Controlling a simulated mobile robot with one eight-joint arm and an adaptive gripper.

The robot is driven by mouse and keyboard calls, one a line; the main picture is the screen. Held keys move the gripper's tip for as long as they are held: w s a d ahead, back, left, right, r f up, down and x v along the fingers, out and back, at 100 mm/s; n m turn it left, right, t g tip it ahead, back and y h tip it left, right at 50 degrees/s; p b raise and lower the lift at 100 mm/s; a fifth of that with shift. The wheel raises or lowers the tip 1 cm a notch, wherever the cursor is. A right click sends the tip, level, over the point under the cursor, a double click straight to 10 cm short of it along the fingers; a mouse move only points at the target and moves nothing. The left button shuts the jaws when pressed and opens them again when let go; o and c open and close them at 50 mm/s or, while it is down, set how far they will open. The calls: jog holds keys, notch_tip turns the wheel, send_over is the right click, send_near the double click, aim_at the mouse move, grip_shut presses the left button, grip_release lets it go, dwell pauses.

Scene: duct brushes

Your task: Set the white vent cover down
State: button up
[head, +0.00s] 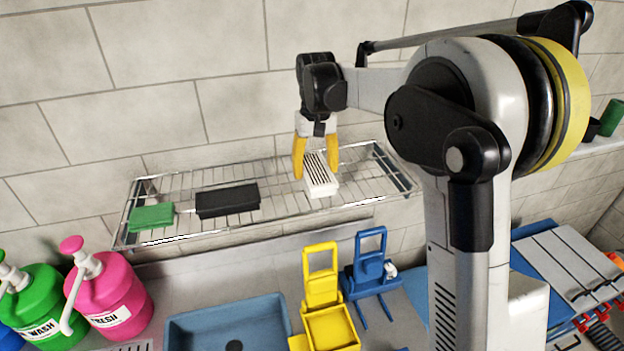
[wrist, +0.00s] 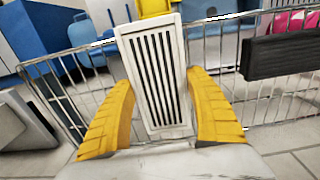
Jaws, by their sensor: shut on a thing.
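The white vent cover (head: 318,179) is a small white block with dark slots. It is at the right part of the wire rack (head: 275,178) on the wall, on or just above its wires; I cannot tell if it touches them. My gripper (head: 315,160) has yellow fingers and comes down on the cover from above. In the wrist view the vent cover (wrist: 158,80) stands between the two yellow fingers of my gripper (wrist: 160,120), which are shut on its sides. The cover's far side is hidden.
On the rack, a black block (head: 227,200) lies left of the cover and a green block (head: 151,217) at the far left. Bare wires show between cover and black block. Below are a blue basin (head: 225,315), a yellow holder (head: 325,300), a blue holder (head: 370,265) and a pink sprayer (head: 108,295).

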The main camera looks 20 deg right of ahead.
jog(key=shift+w+a+f, duration=0.2)
jog(key=shift+w, duration=0.1)
jog(key=shift+f, duration=0.25)
notch_tip(320, 180, down, 4)
jog(key=shift+w+r+p, duration=0.1)
jog(key=shift+r+p, duration=0.05)
jog(key=shift+p, duration=0.25)
jog(key=o, duration=1.1)
jog(key=shift+c, duration=0.2)
